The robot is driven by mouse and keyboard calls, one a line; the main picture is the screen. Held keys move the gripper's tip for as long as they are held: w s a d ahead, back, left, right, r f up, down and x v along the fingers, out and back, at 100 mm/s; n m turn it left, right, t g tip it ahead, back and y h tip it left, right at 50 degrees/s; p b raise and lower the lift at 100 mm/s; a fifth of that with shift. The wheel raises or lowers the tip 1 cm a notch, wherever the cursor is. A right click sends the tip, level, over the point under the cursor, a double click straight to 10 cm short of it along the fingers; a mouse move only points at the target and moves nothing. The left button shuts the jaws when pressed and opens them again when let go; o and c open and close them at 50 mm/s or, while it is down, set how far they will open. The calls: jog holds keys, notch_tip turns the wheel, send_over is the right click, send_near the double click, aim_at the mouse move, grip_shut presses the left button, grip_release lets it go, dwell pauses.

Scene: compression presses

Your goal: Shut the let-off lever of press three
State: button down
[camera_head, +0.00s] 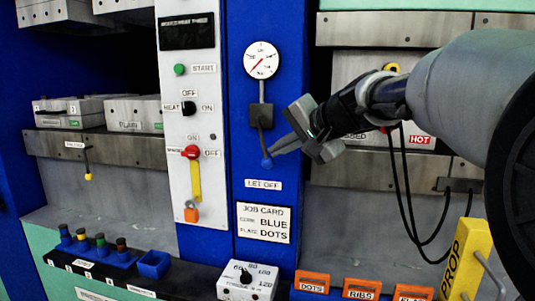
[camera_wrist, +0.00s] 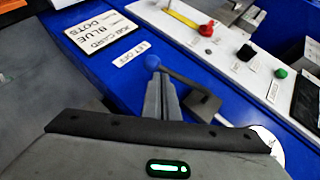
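The let-off lever is a dark handle with a blue ball knob (camera_head: 267,163), hanging downward from a dark valve block (camera_head: 261,116) under the gauge, above the LET OFF label (camera_head: 263,185). My gripper (camera_head: 275,149) reaches in from the right, with its fingertips close beside the knob. In the wrist view the two grey fingers (camera_wrist: 161,88) lie together, with the blue knob (camera_wrist: 152,62) just beyond their tips. The fingers look shut with nothing between them. I cannot tell whether they touch the lever. The handle runs from the knob to the block (camera_wrist: 205,103).
A white control panel (camera_head: 190,110) with a green start button, a heat knob and a red-knobbed switch stands left. The job card (camera_head: 264,223) is below. Black cables (camera_head: 408,190) and a yellow PROP block (camera_head: 463,262) are right. Labelled orange bins (camera_head: 362,289) and a timer box (camera_head: 247,281) stand below.

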jog(key=shift+w+a+f+b, duration=0.25)
jog(key=shift+a+f+b, duration=0.15)
jog(key=shift+a+f, duration=0.25)
jog(key=shift+a, duration=0.2)
dwell(0.3)
